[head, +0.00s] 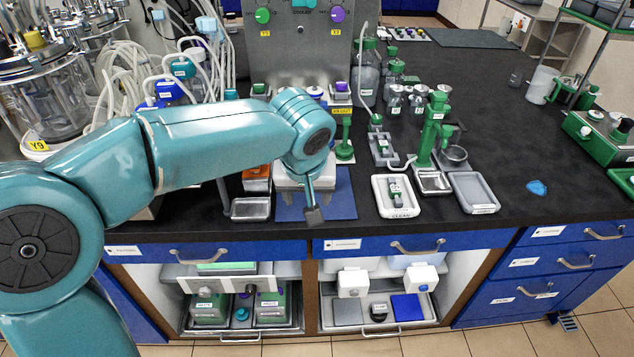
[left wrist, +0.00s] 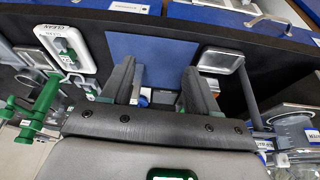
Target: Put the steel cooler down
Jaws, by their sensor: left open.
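My left gripper (head: 313,207) hangs over the blue mat (head: 342,190) at the front of the dark bench, partly hidden by its own wrist. In the left wrist view its two dark fingers (left wrist: 158,72) stand apart, with the blue mat (left wrist: 150,46) beyond them. Small white and blue bits show between the fingers, too small to name. I cannot pick out the steel cooler with certainty in either view. My right gripper is not in view.
A small steel tray (head: 250,208) lies left of the mat. A white tray marked CLEAN (head: 397,210) and a grey tray (head: 474,193) lie right of it. A green stand (head: 431,135) rises behind them.

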